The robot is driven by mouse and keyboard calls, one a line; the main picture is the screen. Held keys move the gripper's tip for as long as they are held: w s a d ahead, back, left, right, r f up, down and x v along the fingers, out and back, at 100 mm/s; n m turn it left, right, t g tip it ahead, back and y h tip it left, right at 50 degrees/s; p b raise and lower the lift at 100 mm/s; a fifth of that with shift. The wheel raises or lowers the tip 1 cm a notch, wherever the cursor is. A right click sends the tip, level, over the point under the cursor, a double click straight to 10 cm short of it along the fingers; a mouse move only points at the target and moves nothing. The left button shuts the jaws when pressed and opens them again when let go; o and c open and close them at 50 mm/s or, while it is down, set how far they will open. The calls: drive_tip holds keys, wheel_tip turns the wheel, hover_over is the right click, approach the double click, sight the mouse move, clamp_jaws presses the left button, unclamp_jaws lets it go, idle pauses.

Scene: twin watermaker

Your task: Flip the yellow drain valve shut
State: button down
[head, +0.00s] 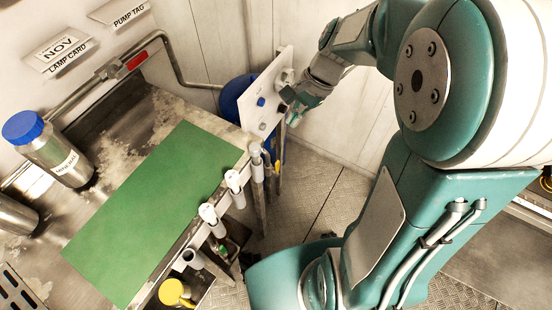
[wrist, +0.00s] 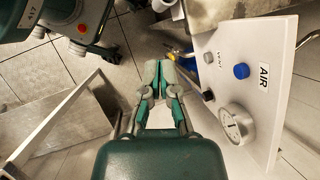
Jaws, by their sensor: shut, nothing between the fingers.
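A yellow round-topped piece (head: 175,292) shows low in the head view, below the bench's front edge; it may be the yellow drain valve, but its handle position is not clear. My gripper (head: 292,112) is far from it, up beside the white panel (head: 280,75). In the wrist view my gripper (wrist: 161,72) has its fingers together, with nothing between them. It points past the left edge of the panel, apart from the knobs. A small yellow bit (wrist: 178,50) shows beyond the fingertips; I cannot tell what it is.
The panel carries a blue knob (wrist: 241,71), a dark knob (wrist: 208,96) and a round gauge (wrist: 237,124). A green mat (head: 150,205) lies on the bench beside a blue-capped bottle (head: 50,150). White-handled valves (head: 233,181) line the bench front. A blue drum (head: 236,97) stands behind.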

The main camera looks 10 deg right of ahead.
drive_tip(key=w+d+f+m+y, duration=0.2)
drive_tip(key=w+f+m+y, duration=0.2)
drive_tip(key=f+m, duration=0.5)
drive_tip(key=w+d+f+m+y, duration=0.2)
drive_tip(key=w+f+m+y, duration=0.25)
drive_tip(key=f, duration=0.85)
drive_tip(key=s+d+f+m+t+y, duration=0.1)
drive_tip(key=f+m+t, duration=0.3)
drive_tip(key=f+m, duration=0.4)
drive_tip(key=s+f+m+t+y, duration=0.1)
drive_tip(key=s+f+m+t, duration=0.3)
drive_tip(key=f+m, duration=0.4)
wheel_tip(320, 180, down, 6)
drive_tip(key=shift+d+r+t, duration=0.15)
drive_tip(key=shift+d+t, duration=0.15)
drive_tip(key=shift+d, duration=0.05)
drive_tip(key=shift+a+y, duration=0.1)
drive_tip(key=shift+y, duration=0.15)
